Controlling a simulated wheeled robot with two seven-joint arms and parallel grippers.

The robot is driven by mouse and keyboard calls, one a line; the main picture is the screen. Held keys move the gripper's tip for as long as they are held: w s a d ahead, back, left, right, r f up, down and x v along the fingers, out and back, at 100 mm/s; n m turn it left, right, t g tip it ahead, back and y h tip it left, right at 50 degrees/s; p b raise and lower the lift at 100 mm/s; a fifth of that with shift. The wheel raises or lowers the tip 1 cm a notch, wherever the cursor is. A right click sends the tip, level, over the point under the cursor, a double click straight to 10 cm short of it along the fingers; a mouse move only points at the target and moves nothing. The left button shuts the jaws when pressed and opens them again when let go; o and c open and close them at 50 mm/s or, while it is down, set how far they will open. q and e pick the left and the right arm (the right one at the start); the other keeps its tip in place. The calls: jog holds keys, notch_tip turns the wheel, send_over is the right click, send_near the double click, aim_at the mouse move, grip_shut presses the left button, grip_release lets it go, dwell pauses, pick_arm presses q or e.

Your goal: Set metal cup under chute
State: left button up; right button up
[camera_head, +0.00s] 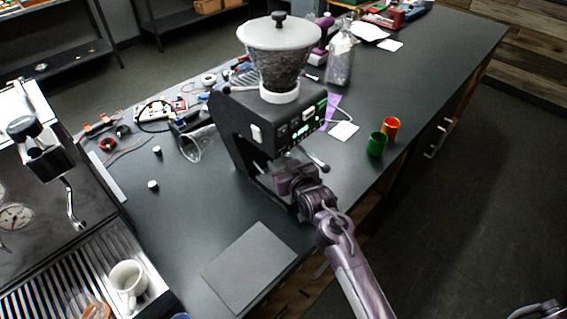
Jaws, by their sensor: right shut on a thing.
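The black coffee grinder (235,122) stands on the dark counter, with a bean hopper (277,68) and a white lid on top. Its chute area is under the front overhang and is mostly hidden by my right gripper. My right gripper (287,172) reaches in from the lower right and is at the grinder's front, low under the overhang. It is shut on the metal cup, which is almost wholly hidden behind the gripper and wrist. I cannot tell whether the cup touches the grinder's base. My left gripper is not in view.
A green cup (376,144) and an orange cup (391,128) stand right of the grinder. A flat dark grey board (248,268) lies in front. An espresso machine (50,190) with a white mug (128,283) is at left. A clear funnel-like vessel (192,148) lies behind.

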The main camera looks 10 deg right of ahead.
jog(key=o, duration=1.1)
jog(key=shift+c, duration=0.2)
jog(key=shift+r, duration=0.15)
jog(key=shift+s, duration=0.3)
jog(key=shift+b+v, duration=1.05)
jog(key=shift+v, duration=4.7)
jog(key=shift+w+r, duration=0.1)
